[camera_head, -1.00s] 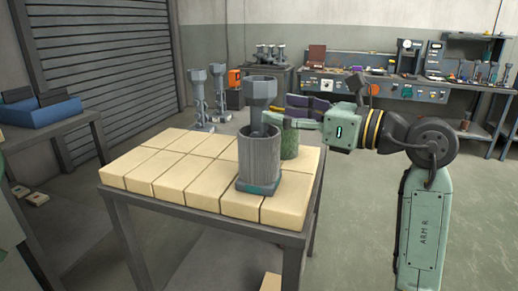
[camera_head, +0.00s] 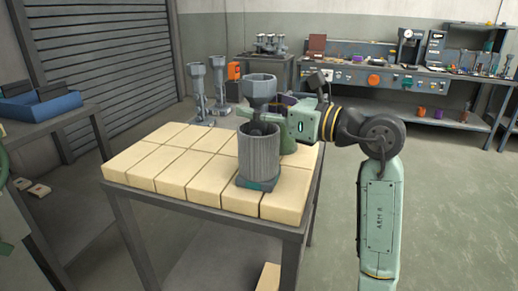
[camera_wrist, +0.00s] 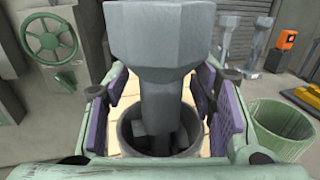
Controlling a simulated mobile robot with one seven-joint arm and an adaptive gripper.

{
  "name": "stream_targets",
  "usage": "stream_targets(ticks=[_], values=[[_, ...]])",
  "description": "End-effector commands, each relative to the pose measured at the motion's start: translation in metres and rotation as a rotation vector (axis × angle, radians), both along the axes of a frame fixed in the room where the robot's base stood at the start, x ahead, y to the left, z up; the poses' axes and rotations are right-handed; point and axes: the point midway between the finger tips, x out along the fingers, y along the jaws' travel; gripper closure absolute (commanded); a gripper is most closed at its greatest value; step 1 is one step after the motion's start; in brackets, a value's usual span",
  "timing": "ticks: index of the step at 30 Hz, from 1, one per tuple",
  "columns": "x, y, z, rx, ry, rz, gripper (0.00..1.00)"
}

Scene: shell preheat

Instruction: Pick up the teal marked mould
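The teal marked mould (camera_head: 258,160) is a grey ribbed cylinder on a square base with a teal mark, upright near the table's front right. A grey hexagonal-headed piece (camera_head: 261,88) stands upright with its stem down inside the mould. In the wrist view the piece (camera_wrist: 160,55) fills the middle and the mould's round rim (camera_wrist: 126,135) shows below it. My gripper (camera_wrist: 161,108) is open, its purple pads on either side of the stem with gaps visible. In the head view my gripper (camera_head: 264,128) is at the mould's top, partly hidden by the piece.
The table (camera_head: 200,205) is topped with pale blocks, clear on its left. A green ribbed cylinder (camera_wrist: 283,128) stands beside the mould. Two grey pieces (camera_head: 198,92) stand behind the table. A workbench (camera_head: 400,82) runs along the back wall.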

Motion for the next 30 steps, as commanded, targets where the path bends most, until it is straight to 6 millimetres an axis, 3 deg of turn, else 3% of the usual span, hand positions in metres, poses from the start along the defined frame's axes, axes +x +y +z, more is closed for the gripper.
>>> stream_targets(ticks=[21,30], values=[[-0.0001,-0.0001,0.0002,-0.001,-0.001,0.0,0.99],[0.0001,-0.0003,0.0002,-0.001,-0.001,-0.001,1.0]])
